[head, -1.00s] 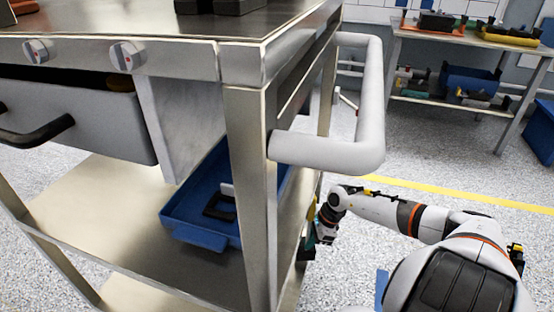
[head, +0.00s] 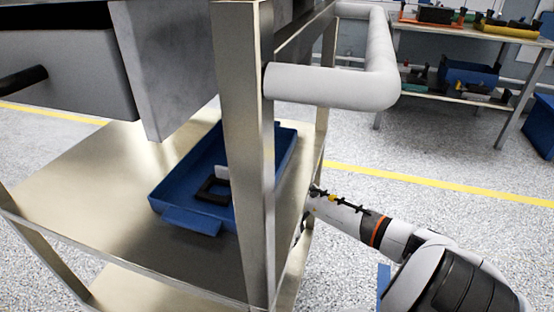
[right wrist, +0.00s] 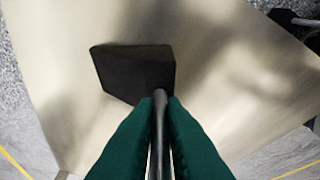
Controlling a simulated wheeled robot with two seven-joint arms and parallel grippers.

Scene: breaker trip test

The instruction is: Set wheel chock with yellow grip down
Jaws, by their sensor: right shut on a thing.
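In the right wrist view my right gripper (right wrist: 160,100) has two green fingers closed on a thin dark bar. The bar runs up to a black block (right wrist: 133,72), which looks like the wheel chock. The block is over a pale metal surface (right wrist: 215,50); I cannot tell whether it touches it. No yellow shows on the block or bar. In the head view my right arm reaches behind the cart's corner post (head: 247,170), which hides the gripper and the chock. My left gripper is out of view.
A blue bin (head: 178,184) with a black frame-like part (head: 213,190) sits on the cart's shelf (head: 85,178). A white handle (head: 335,86) juts from the cart above my arm. A bench (head: 470,35) with bins stands behind, past open speckled floor.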

